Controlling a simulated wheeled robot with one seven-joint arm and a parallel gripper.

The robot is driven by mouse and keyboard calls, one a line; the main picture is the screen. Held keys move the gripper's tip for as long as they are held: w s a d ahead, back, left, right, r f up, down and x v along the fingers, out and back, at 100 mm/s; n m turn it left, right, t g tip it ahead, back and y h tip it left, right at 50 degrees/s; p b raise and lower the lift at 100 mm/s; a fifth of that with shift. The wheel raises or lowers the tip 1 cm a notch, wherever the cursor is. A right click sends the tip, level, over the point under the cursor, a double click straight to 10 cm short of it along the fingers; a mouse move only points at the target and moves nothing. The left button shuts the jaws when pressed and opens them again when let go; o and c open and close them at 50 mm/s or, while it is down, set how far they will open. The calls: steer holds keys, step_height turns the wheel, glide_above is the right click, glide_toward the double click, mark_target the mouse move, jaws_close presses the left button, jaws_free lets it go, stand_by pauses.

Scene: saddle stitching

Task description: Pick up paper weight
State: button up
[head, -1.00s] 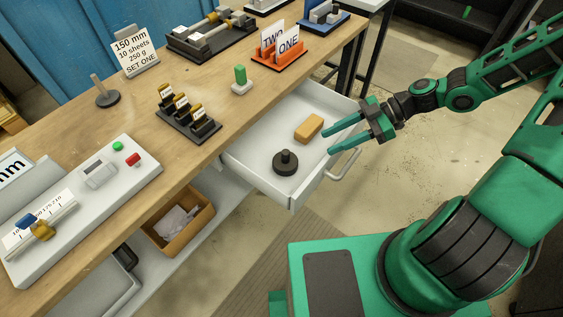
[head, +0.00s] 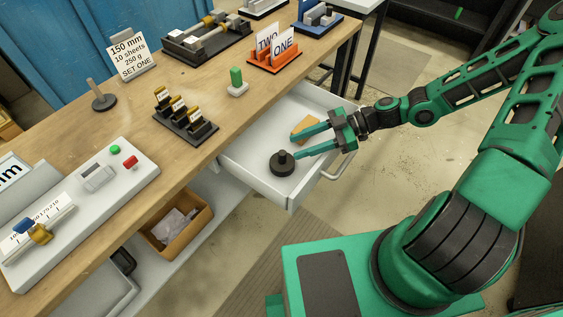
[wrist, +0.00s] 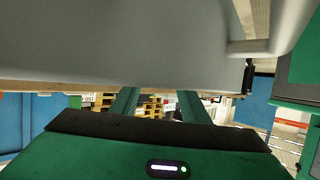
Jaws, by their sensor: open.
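The paper weight, a round black weight with a knob on top (head: 282,163), stands upright in the front part of the open white drawer (head: 245,157). My gripper (head: 293,144) is open and empty, its two green fingers reaching over the drawer from the right. The fingertips are just right of the weight in the head view; I cannot tell their exact height or gap to it. In the wrist view my fingers (wrist: 156,103) point ahead beneath a large grey surface, and the weight does not show there.
An orange-brown block (head: 307,127) lies in the drawer behind my fingers, partly hidden. The drawer handle (head: 341,166) sticks out at the front. The wooden bench (head: 135,110) holds a black rack (head: 185,122), a green-topped piece (head: 237,83) and a control panel (head: 85,210).

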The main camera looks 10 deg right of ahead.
mark_target(283, 152)
steer(key=shift+x, duration=2.3)
steer(key=shift+s, duration=0.1)
jaws_close()
